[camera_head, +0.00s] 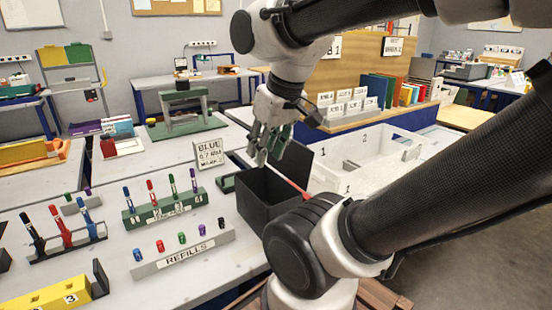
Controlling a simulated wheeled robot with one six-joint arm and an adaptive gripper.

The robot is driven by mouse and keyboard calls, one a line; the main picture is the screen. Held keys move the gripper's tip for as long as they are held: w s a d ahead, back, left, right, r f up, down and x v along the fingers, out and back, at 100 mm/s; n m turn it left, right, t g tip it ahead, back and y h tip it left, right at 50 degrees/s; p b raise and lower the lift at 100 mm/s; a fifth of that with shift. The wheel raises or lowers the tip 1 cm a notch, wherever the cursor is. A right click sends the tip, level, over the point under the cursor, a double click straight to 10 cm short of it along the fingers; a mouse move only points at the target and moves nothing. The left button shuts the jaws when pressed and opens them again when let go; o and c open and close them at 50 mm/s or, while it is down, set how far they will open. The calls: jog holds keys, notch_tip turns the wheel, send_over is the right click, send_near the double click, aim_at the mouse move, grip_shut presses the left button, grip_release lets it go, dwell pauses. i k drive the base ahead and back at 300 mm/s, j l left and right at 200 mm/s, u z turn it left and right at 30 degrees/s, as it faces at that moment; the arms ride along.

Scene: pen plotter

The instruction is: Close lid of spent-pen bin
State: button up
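The bin is a black open-topped box (258,205) on the white table, near the middle of the picture. Its dark lid (299,162) stands raised at the back right, and the box's dark inside shows. My gripper (262,158) hangs fingers down over the back left part of the bin opening, to the left of the lid. I see nothing held in it. The finger gap is too small to tell open from shut, and I cannot tell whether the fingers touch the bin. My arm hides the bin's right end.
A thin red stick (293,185) slants at the bin's right side. A sign reading BLUE (210,153) stands behind left. A green pen rack (165,209) and a grey REFILLS holder (183,256) are at left. White compartment trays (345,178) lie to the right.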

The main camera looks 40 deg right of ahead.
aim_at(296, 163)
jog(key=k+l+u, duration=0.2)
jog(key=l, duration=0.25)
jog(key=l+u, duration=0.15)
jog(key=l, duration=0.3)
jog(key=k+l+u, duration=0.2)
jog(key=l, duration=0.2)
jog(key=k+l+u, duration=0.15)
jog(key=l, duration=0.2)
jog(key=k+l, duration=0.5)
jog(key=l, duration=0.25)
jog(key=k+l, duration=0.4)
jog(key=k, duration=0.4)
jog(key=i+j+z, duration=0.1)
jog(key=i, duration=0.35)
jog(key=i+j+z, duration=0.1)
jog(key=i, duration=0.4)
